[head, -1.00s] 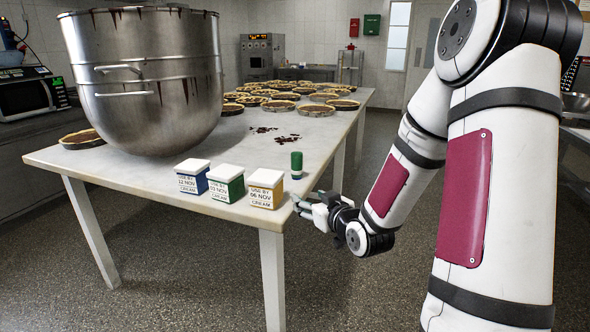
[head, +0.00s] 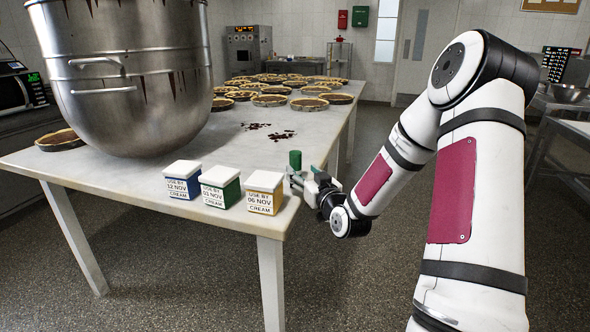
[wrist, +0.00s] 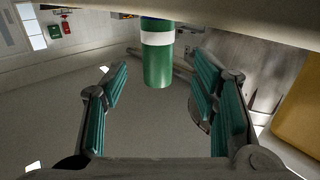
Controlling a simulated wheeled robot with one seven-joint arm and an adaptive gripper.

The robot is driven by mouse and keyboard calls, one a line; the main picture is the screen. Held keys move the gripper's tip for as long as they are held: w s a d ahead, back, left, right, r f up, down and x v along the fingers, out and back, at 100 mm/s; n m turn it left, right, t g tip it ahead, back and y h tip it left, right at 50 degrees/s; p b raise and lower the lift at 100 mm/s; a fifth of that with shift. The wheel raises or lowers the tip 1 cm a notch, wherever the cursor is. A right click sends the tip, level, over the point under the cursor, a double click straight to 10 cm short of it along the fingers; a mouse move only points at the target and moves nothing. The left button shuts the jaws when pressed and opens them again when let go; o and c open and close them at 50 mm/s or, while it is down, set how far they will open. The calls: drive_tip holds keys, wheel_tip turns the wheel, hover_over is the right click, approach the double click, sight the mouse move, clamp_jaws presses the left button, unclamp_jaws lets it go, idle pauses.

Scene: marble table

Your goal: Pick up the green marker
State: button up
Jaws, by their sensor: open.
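The green marker (head: 295,159) stands upright near the right edge of the marble table, just behind the carton with the yellow lower part. Its lower part is hidden by my gripper in the head view. In the wrist view the marker (wrist: 157,62), green with a white band, lies ahead between the two finger lines, near the top of the picture. My gripper (head: 303,180) is at the table's right edge, in front of the marker. In the wrist view my gripper (wrist: 162,82) is open, teal pads apart, with nothing clamped between them.
Three cream cartons, blue (head: 184,180), green (head: 221,188) and yellow (head: 265,193), stand at the front of the table (head: 120,185). The yellow one (wrist: 300,120) is close on the right in the wrist view. A large steel bowl (head: 130,85) and several tarts (head: 310,104) stand farther off.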

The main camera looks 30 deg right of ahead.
sight(298, 165)
drive_tip(key=shift+w+d+b, duration=0.1)
drive_tip(key=shift+w+d, duration=0.15)
drive_tip(key=shift+w, duration=0.85)
drive_tip(key=shift+w+d+b, duration=0.15)
drive_tip(key=shift+w+d, duration=0.15)
drive_tip(key=shift+w, duration=0.85)
drive_tip(key=shift+w+d+b, duration=0.1)
drive_tip(key=shift+w+d, duration=0.15)
drive_tip(key=shift+w, duration=0.85)
drive_tip(key=shift+c, duration=0.3)
drive_tip(key=shift+r, duration=0.1)
drive_tip(key=c, duration=1.2)
